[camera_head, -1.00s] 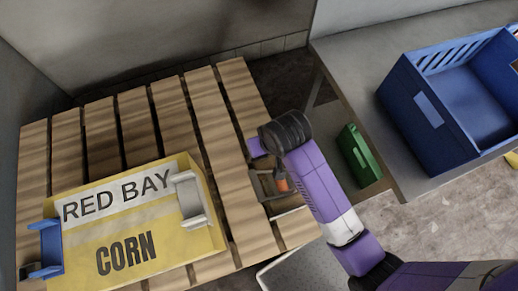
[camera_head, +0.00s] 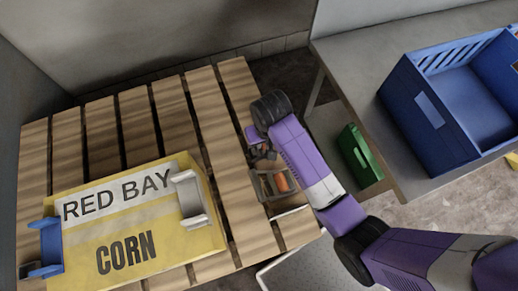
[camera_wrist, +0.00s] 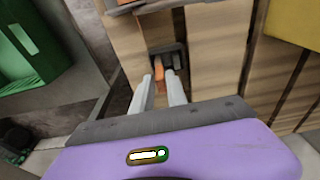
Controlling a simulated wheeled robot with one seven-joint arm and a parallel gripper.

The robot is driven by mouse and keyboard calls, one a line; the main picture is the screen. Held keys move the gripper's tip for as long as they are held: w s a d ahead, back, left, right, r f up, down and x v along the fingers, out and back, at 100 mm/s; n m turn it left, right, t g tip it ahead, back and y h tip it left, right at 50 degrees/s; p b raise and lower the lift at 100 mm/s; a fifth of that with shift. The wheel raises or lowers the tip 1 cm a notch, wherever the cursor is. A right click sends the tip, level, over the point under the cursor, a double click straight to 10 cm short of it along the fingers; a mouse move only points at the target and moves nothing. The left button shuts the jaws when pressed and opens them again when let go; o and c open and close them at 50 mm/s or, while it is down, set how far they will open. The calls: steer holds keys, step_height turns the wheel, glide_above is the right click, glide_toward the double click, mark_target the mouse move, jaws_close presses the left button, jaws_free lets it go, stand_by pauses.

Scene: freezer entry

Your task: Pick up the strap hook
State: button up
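A small dark hook-shaped piece (camera_wrist: 168,50) with an orange part (camera_wrist: 159,74) lies on the wooden pallet slat; I take it for the strap hook.
A yellow corn box (camera_head: 180,242) occupies the pallet's left. A green crate (camera_head: 352,154) and a table (camera_head: 345,65) with a blue crate (camera_head: 425,120) stand at right.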

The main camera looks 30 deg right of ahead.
steer(key=f, duration=0.2)
steer(key=w+f, duration=0.1)
steer(key=f, duration=0.1)
steer(key=shift+f, duration=0.4)
steer(key=shift+c, duration=0.5)
jaws_close()
